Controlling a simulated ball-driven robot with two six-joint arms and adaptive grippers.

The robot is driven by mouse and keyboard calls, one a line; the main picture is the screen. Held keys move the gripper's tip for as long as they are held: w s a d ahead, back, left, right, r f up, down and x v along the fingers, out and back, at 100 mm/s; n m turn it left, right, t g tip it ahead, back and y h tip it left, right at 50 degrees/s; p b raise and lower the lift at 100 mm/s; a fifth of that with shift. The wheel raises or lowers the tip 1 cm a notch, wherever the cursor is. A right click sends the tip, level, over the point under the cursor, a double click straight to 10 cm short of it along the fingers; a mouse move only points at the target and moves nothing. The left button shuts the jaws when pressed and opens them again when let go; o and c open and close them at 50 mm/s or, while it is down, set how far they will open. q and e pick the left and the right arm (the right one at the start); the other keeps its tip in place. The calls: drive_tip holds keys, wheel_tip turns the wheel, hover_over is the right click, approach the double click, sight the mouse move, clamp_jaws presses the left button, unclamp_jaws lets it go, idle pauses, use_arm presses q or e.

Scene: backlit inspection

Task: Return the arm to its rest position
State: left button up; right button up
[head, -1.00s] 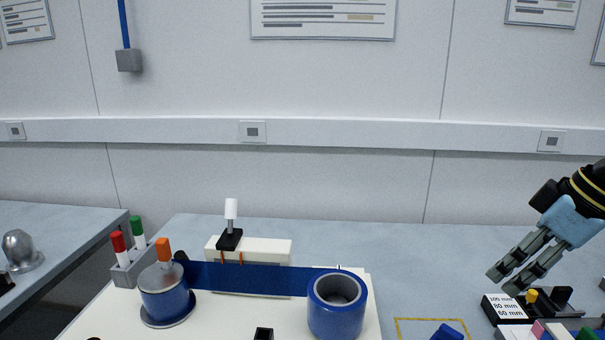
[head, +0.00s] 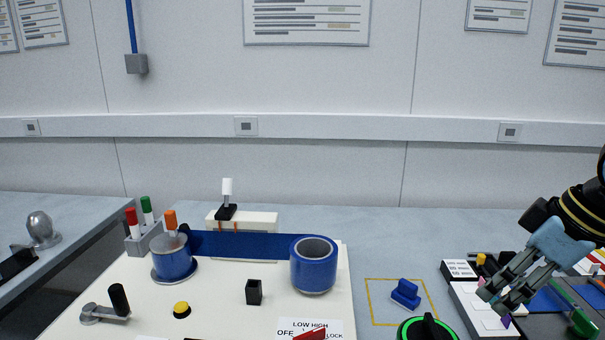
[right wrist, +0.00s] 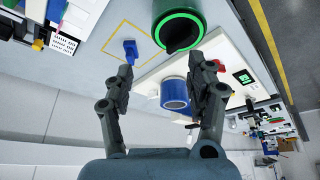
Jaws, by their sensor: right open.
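My right gripper (head: 499,299) is at the right of the head view, above the parts tray and apart from the bench. Its two fingers are spread and hold nothing. In the right wrist view my right gripper (right wrist: 163,80) shows both fingers wide apart, with a blue roll (right wrist: 174,92) and a green-ringed dial (right wrist: 178,32) seen between and beyond them. My left gripper is not in either view.
A white board (head: 225,290) carries two blue rolls joined by a blue band (head: 245,246), a crank and a yellow button (head: 181,310). A blue clip (head: 406,293) lies in a yellow outline. A green-ringed dial (head: 428,329) stands in front. Marker holders (head: 143,240) stand left.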

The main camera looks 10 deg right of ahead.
drive_tip(key=s+a+f+m+h, duration=0.1)
drive_tip(key=s+a+f+m, duration=0.1)
drive_tip(key=s+a+f, duration=0.4)
drive_tip(key=s+a+f+m+h, duration=0.1)
drive_tip(key=s+a+m+h, duration=0.15)
drive_tip(key=s+a, duration=0.45)
drive_tip(key=s+d+f+g+b, duration=0.1)
drive_tip(key=d+f+b, duration=0.15)
drive_tip(key=f, duration=0.95)
drive_tip(key=s+d+f+b, duration=0.1)
drive_tip(key=s+f+b, duration=0.15)
drive_tip(key=f, duration=0.85)
drive_tip(key=d+f+g+b, duration=0.1)
drive_tip(key=d+f+b, duration=0.15)
drive_tip(key=f, duration=0.95)
use_arm(q)
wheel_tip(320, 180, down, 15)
drive_tip(key=b, duration=0.7)
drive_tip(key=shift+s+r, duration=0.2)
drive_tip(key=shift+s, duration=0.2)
use_arm(e)
drive_tip(key=s+f+g, duration=0.1)
drive_tip(key=s+f, duration=1.7)
drive_tip(key=f, duration=0.4)
drive_tip(key=shift+s+d+f+m+y, duration=0.15)
drive_tip(key=shift+s+f+m+y, duration=0.05)
drive_tip(key=shift+s+m+y, duration=0.2)
